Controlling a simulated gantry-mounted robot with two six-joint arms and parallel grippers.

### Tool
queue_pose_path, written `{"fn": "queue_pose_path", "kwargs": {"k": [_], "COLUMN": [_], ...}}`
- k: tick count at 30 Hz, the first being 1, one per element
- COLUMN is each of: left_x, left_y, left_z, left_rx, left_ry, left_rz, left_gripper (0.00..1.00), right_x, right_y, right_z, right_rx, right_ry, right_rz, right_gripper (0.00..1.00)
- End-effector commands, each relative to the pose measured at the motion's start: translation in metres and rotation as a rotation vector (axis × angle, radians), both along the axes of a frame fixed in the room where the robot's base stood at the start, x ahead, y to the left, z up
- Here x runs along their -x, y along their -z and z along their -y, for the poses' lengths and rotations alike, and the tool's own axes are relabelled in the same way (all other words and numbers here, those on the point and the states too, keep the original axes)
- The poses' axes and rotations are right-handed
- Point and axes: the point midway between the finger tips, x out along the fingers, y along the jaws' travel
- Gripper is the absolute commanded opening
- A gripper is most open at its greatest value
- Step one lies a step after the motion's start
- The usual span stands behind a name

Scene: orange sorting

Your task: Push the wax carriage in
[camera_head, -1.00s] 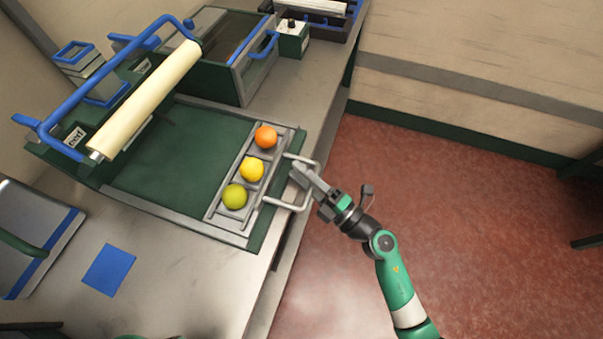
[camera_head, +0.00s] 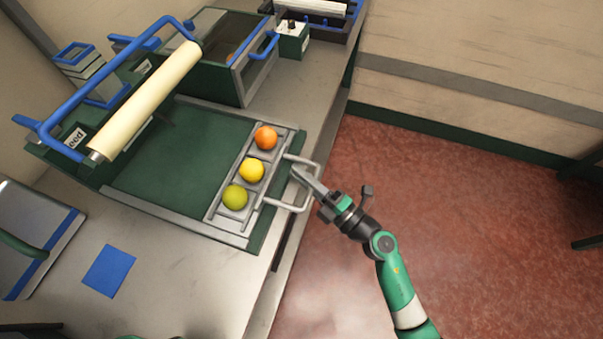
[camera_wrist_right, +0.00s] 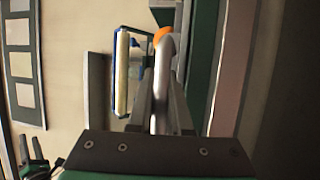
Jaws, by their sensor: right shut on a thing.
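The wax carriage (camera_head: 236,217) is a grey tray with three compartments at the right end of the green bed (camera_head: 180,160). It holds an orange fruit (camera_head: 266,138), a yellow one (camera_head: 252,170) and a green one (camera_head: 236,197), one per compartment. Its light bar handle (camera_head: 284,205) sticks out past the table's edge. My right gripper (camera_head: 299,175) is shut on the handle's outer bar. In the right wrist view the handle (camera_wrist_right: 161,95) runs between the fingers, with the orange fruit (camera_wrist_right: 160,35) partly hidden behind it. My left gripper is not in view.
A cream roller (camera_head: 150,100) in a blue-handled frame spans the bed's left part. A green box (camera_head: 215,65) with a blue handle stands behind the bed. A blue square (camera_head: 108,270) lies on the metal table (camera_head: 190,285). The red floor right of the table is open.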

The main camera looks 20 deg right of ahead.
Motion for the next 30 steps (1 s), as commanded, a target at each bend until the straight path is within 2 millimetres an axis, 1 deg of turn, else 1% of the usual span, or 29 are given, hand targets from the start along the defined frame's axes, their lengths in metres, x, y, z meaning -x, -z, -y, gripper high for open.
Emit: {"fn": "queue_pose_path", "kwargs": {"k": [22, 24, 30], "left_x": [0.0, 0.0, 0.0], "left_y": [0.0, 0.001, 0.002], "left_z": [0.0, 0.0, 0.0], "left_rx": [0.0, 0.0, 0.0], "left_ry": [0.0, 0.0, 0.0], "left_rz": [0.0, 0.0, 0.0], "left_gripper": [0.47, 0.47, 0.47], "right_x": [-0.001, -0.007, -0.029], "right_y": [0.0, 0.0, 0.001], "right_z": [-0.001, -0.007, -0.032], "right_rx": [0.0, -0.001, -0.001], "right_ry": [-0.001, -0.001, -0.003], "right_rz": [0.0, 0.001, 0.0], "right_gripper": [0.0, 0.0, 0.0]}}
